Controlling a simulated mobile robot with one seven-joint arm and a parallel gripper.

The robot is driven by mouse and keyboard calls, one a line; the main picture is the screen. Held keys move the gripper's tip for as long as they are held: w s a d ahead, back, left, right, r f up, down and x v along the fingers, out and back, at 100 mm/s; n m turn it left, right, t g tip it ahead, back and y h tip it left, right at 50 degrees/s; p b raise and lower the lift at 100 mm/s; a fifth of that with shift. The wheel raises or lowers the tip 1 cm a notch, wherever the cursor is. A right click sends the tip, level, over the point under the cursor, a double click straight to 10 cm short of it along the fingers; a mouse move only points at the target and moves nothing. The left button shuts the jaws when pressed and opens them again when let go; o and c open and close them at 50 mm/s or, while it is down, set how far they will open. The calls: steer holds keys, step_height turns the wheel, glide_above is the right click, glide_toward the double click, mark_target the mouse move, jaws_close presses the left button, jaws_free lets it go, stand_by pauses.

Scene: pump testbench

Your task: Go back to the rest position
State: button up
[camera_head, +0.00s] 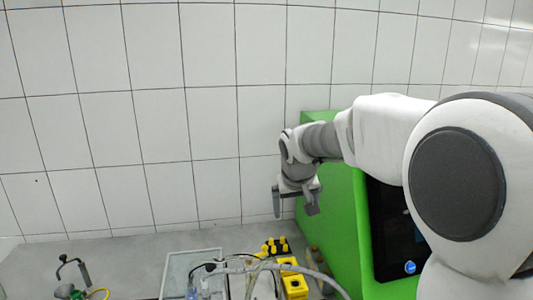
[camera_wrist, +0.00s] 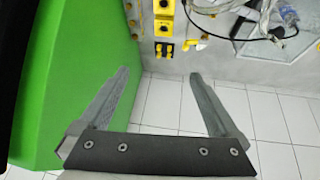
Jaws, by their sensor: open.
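My gripper (camera_head: 296,202) hangs at the end of my arm, in front of the green cabinet and above the bench in the head view. In the wrist view my gripper (camera_wrist: 160,80) has its two grey fingers spread wide with nothing between them. The fingers are apart from the yellow parts on the bench.
The green cabinet (camera_head: 335,235) with a dark screen (camera_head: 392,235) stands close to my gripper; it fills the left of the wrist view (camera_wrist: 75,60). Yellow blocks (camera_head: 293,285), hoses (camera_head: 320,275) and a clear panel (camera_head: 180,270) are on the grey bench (camera_head: 120,265). A tiled wall (camera_head: 150,110) is behind.

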steer(key=s+d+r+m, duration=0.1)
steer(key=s+d+r, duration=0.15)
steer(key=s, duration=0.65)
steer(key=s+d+r, duration=0.1)
steer(key=s+d, duration=0.2)
steer(key=s, duration=0.6)
steer(key=s+d+f+b, duration=0.1)
steer(key=s+f, duration=0.3)
steer(key=s, duration=0.9)
steer(key=shift+d+f+m+y, duration=0.2)
steer(key=shift+d+m+y, duration=0.05)
steer(key=shift+m+y, duration=0.05)
